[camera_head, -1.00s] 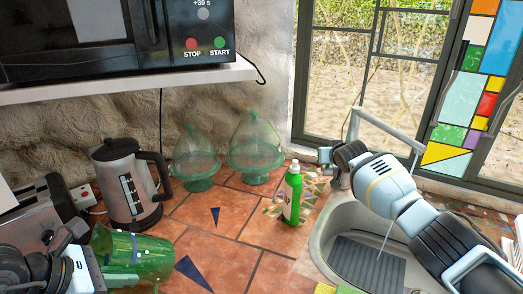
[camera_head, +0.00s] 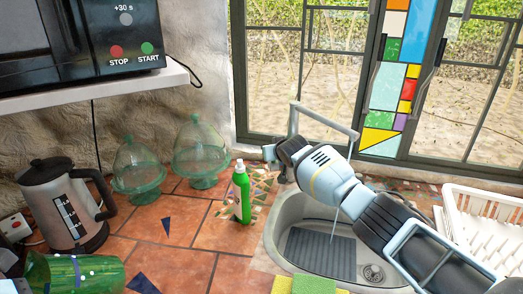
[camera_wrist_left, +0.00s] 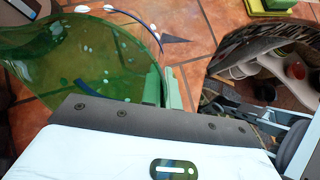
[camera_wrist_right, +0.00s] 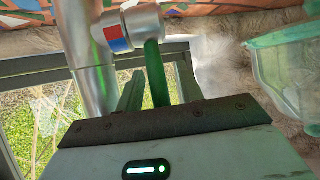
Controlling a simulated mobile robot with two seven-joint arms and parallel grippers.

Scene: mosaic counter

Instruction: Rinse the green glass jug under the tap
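The green glass jug (camera_head: 75,273) shows at the lower left of the head view, cut off by the bottom edge. In the left wrist view, the jug (camera_wrist_left: 60,55) fills the left side. My right gripper (camera_wrist_right: 160,88) is at the tap's green lever (camera_wrist_right: 157,75), with a finger on either side and narrow gaps visible.
A green bottle (camera_head: 242,195) stands left of the sink. A kettle (camera_head: 62,205) stands behind the jug, with two glass domes (camera_head: 137,168) (camera_head: 200,150) near the wall. Sponges (camera_head: 312,285) lie at the sink's front edge. A white dish rack (camera_head: 490,225) is at the right.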

